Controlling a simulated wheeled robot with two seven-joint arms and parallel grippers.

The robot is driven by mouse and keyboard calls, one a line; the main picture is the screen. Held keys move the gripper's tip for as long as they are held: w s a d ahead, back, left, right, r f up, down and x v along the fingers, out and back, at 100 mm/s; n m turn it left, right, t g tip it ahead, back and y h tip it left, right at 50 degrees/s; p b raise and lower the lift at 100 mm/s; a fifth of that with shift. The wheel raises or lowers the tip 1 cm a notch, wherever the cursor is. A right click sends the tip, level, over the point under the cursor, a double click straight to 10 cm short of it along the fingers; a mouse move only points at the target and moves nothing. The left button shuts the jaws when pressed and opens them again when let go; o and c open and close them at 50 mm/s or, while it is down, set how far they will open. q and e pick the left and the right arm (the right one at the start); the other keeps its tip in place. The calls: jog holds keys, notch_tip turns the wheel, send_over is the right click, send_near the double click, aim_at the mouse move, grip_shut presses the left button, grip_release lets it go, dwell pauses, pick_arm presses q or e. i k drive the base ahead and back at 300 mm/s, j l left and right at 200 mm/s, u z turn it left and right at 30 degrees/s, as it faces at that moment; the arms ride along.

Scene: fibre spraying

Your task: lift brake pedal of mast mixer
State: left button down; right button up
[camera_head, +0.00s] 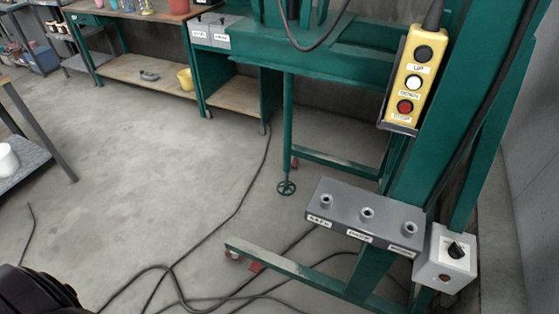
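The green mast mixer stand (410,190) rises at the right, with its base leg (310,279) running along the floor toward the left. Neither of my grippers shows clearly. A dark rounded shape, likely part of me, fills the lower left corner.
A grey box with several knobs (367,213) and a white switch box (446,258) are on the mast. A yellow button box (411,82) hangs above. Black cables (180,270) lie across the floor near the leg. Open floor (130,170) is at the left.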

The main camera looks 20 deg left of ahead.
aim_at(255, 267)
jog(key=u, duration=1)
